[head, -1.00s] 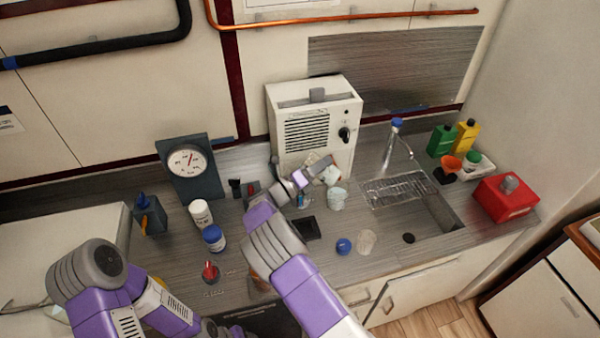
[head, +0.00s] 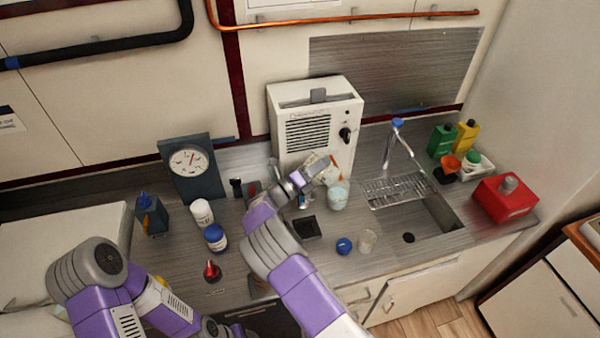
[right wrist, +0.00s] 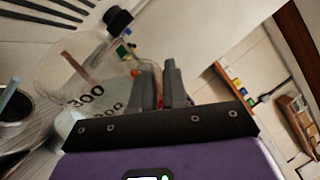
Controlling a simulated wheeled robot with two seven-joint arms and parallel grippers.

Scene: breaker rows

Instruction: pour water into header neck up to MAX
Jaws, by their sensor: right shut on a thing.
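My right gripper (head: 299,181) is in front of the white cabinet unit (head: 340,130) with the slatted grille. It is shut on a clear graduated beaker (right wrist: 85,75), which has large dark markings and looks tilted in the right wrist view. My fingers (right wrist: 161,85) are close together at its side. A pale translucent cup shape (head: 337,196) shows just right of the gripper in the head view; I cannot tell how it joins the held beaker. A dark round opening with a light blue strip (right wrist: 12,103) is at the wrist view's left edge. I cannot make out a MAX mark or water level.
A sink (head: 440,212) with a tap (head: 397,140) lies to the right. A red can (head: 505,197) stands beyond it. A clear glass (head: 367,240) and a blue cap (head: 344,246) are on the counter's front. White bottles and a dial gauge (head: 188,162) stand left.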

